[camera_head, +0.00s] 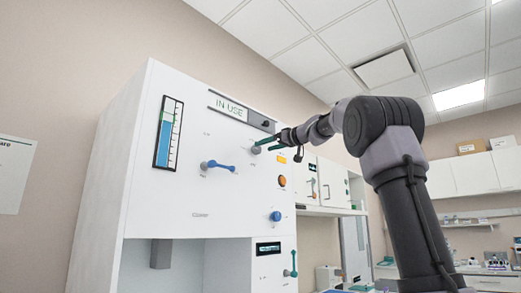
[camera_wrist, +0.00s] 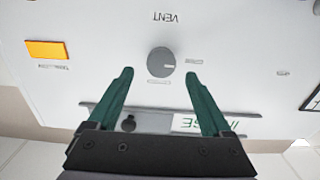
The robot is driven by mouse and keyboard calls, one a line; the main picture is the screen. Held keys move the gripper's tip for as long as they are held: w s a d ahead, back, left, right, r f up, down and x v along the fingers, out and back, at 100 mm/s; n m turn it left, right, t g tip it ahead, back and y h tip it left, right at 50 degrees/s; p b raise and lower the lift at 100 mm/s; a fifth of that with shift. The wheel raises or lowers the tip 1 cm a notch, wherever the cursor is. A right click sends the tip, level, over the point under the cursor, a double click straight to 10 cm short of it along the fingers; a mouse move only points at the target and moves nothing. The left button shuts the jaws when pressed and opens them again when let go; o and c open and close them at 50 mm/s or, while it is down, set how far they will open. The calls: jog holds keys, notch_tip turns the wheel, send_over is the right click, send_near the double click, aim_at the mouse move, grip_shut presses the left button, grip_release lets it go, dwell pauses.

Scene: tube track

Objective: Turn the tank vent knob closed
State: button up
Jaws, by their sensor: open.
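The vent knob (camera_wrist: 160,61) is a round dark grey dial on the white tank panel (camera_wrist: 238,50), under an upside-down "VENT" label in the wrist view. A small pale mark on its face points right, toward one of two tiny labels that I cannot read. My gripper (camera_wrist: 159,74) is open, with its two green fingers on either side of the knob's near edge, apart from it. In the head view the knob (camera_head: 256,150) is at the panel's upper right, with my gripper (camera_head: 267,144) right at it. Whether the fingers reach past the knob's face is unclear.
Below the knob in the head view are a blue-handled lever (camera_head: 220,166), an orange button (camera_head: 282,181) and a blue knob (camera_head: 276,216). An "IN USE" sign (camera_head: 228,106) is above. A blue level gauge (camera_head: 168,135) is at left. An orange label (camera_wrist: 46,50) shows beside the knob.

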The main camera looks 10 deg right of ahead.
aim_at(258, 148)
jog(key=shift+x, duration=2.15)
jog(key=shift+s, duration=0.1)
grip_shut()
